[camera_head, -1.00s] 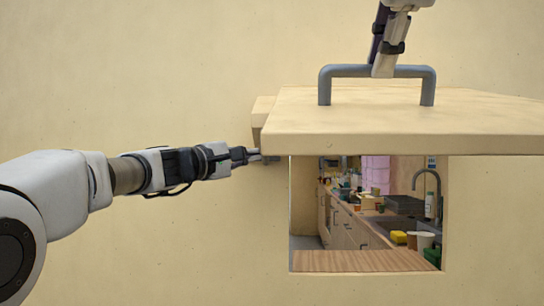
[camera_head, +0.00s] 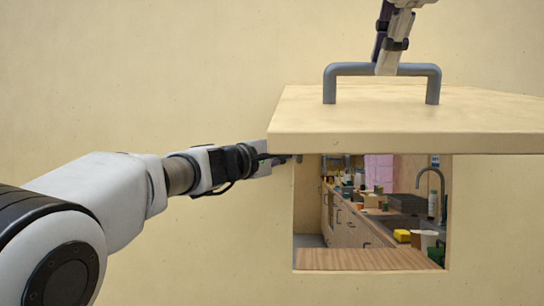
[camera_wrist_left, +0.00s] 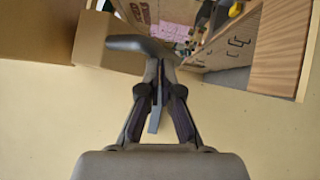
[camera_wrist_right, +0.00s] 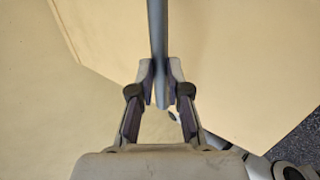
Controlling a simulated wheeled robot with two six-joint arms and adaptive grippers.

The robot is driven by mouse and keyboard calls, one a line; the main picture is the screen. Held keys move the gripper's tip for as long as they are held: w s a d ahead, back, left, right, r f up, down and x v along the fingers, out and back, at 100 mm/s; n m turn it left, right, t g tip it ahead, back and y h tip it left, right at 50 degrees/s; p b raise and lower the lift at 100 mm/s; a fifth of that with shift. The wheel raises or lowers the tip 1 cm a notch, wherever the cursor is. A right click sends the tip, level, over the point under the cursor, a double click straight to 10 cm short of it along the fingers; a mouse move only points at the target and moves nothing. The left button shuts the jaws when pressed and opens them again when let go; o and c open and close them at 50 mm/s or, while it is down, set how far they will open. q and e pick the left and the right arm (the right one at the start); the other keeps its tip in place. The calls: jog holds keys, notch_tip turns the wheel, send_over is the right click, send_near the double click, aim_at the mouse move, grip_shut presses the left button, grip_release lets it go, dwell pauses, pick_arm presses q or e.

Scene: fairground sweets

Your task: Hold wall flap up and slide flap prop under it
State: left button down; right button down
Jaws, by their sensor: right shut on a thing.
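The wall flap (camera_head: 400,136) is a thick beige board, held raised above a rectangular opening in the wall. Its grey bar handle (camera_head: 335,85) stands on top. My right gripper (camera_wrist_right: 160,78) is shut on this handle; the bar runs between its fingers. The flap prop (camera_wrist_left: 108,50) is a beige block with a grey handle (camera_wrist_left: 140,43), seen in the left wrist view below the flap's underside. My left gripper (camera_wrist_left: 157,92) has its fingers close around the prop's handle. In the head view its fingertips and the prop are hidden behind the flap's left front corner.
Through the opening show a wooden sill (camera_head: 370,259), a counter with cupboards, a sink (camera_head: 400,225), a yellow sponge (camera_head: 402,236) and cups. The plain wall (camera_head: 130,80) around the opening is bare. The flap's edge is close above my left wrist.

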jog(key=shift+w, duration=0.1)
jog(key=shift+d+r, duration=0.1)
jog(key=shift+w+f, duration=0.25)
jog(key=shift+w, duration=0.15)
jog(key=shift+s+f+b, duration=0.1)
jog(key=shift+f+b, duration=0.45)
jog(key=shift+b, duration=0.1)
jog(key=shift+s+r, duration=0.1)
jog(key=shift+w+f+b, duration=0.2)
jog(key=shift+f+b, duration=0.5)
jog(key=shift+w+r+p, duration=0.15)
jog(key=shift+r+p, duration=0.15)
jog(key=c, duration=1.8)
grip_release()
jog(key=shift+w, duration=0.1)
jog(key=o, duration=0.8)
jog(key=shift+s, duration=0.25)
pick_arm(q)
jog(key=s+a+f, duration=0.3)
jog(key=s+a, duration=0.5)
jog(key=a, duration=0.2)
jog(key=shift+f, duration=0.35)
pick_arm(e)
jog(key=shift+o, duration=0.2)
jog(key=shift+w, duration=0.1)
